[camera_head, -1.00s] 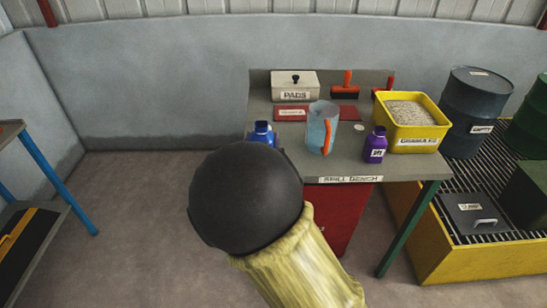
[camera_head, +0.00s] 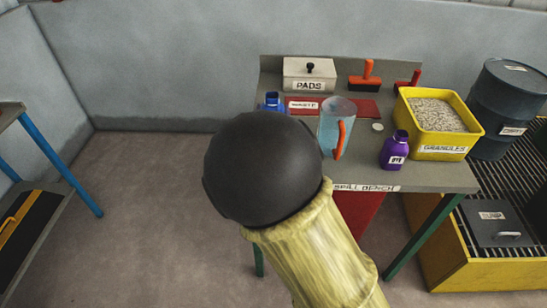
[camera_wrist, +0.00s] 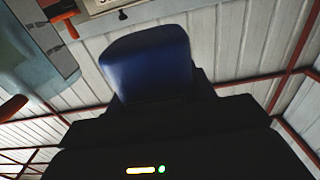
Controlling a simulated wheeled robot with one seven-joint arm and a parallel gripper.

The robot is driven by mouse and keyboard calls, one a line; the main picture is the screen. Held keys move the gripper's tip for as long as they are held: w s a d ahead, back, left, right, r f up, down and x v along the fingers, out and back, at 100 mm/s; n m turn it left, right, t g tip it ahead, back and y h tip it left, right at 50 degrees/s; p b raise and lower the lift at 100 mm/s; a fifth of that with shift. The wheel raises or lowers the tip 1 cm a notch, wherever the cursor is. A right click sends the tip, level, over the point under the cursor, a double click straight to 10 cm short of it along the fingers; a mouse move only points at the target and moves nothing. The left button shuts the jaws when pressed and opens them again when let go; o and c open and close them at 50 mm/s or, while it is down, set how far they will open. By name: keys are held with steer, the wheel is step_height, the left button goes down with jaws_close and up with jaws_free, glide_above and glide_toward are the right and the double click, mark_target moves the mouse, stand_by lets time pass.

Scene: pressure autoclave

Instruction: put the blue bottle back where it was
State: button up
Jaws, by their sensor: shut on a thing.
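The blue bottle (camera_head: 271,101) shows in the head view at the left edge of the spill bench (camera_head: 400,178). Its lower part is hidden behind the black round joint of my arm. In the wrist view the blue bottle (camera_wrist: 150,60) fills the upper middle, between the dark jaws of my gripper (camera_wrist: 160,92), which is shut on it. My gripper is hidden in the head view. I cannot tell whether the bottle touches the bench top.
A clear jug (camera_head: 335,128) with an orange handle stands right of the bottle. A purple bottle (camera_head: 395,152), a yellow granules tub (camera_head: 468,143), a pads box (camera_head: 309,74) and a red mat (camera_head: 363,108) are also on the bench. Blue-legged shelving (camera_head: 60,162) stands at left.

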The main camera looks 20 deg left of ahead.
steer(key=shift+s, duration=0.25)
steer(key=shift+s+d+f, duration=0.1)
step_height(320, 180, down, 6)
steer(key=shift+b, duration=0.6)
steer(key=shift+f+b, duration=0.3)
steer(key=shift+f, duration=1.55)
steer(key=shift+w, duration=0.2)
steer(key=shift+f, duration=0.2)
steer(key=o, duration=1.2)
steer(key=shift+r, duration=0.1)
